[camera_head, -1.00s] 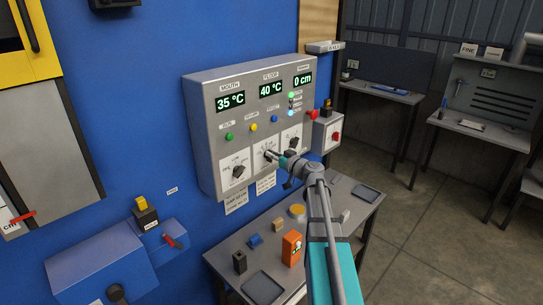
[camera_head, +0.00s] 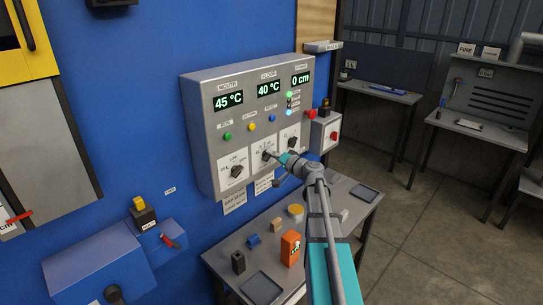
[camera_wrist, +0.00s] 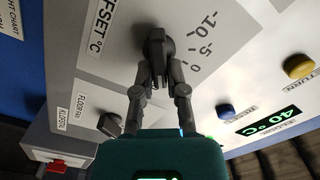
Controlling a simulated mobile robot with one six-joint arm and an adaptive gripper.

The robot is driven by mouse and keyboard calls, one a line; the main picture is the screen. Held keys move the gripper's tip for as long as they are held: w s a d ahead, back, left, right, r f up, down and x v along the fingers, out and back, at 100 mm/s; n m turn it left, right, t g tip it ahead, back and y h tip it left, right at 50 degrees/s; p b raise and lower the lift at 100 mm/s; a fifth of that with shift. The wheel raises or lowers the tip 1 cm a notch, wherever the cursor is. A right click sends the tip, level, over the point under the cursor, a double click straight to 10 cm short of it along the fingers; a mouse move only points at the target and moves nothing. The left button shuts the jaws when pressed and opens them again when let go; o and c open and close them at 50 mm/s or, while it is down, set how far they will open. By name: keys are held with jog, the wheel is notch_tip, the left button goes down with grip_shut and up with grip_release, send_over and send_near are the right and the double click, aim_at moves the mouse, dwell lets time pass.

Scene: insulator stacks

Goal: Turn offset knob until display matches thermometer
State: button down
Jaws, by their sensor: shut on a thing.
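My gripper (camera_wrist: 158,78) is shut on the black offset knob (camera_wrist: 157,42) in the wrist view. The scale beside the knob shows -10, -5 and 0. In the head view my gripper (camera_head: 278,157) is at the middle knob (camera_head: 267,154) of the grey control panel (camera_head: 207,158). The mouth display (camera_head: 228,100) reads 45 °C, and the floor display (camera_head: 268,88) reads 40 °C. The third display (camera_head: 300,78) reads 0 cm. An orange handheld device (camera_head: 290,248), perhaps the thermometer, stands on the table below. Its reading is too small to make out.
A left knob (camera_head: 237,171) and a right knob (camera_head: 291,143) flank the held one. Green (camera_head: 227,136), yellow (camera_head: 252,127) and blue (camera_head: 272,118) buttons sit above. The table (camera_head: 228,260) holds small blocks and trays. Open floor (camera_head: 420,230) lies to the right.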

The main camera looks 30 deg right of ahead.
jog(key=shift+m, duration=0.4)
jog(key=c, duration=0.7)
grip_release()
jog(key=shift+v, duration=5.95)
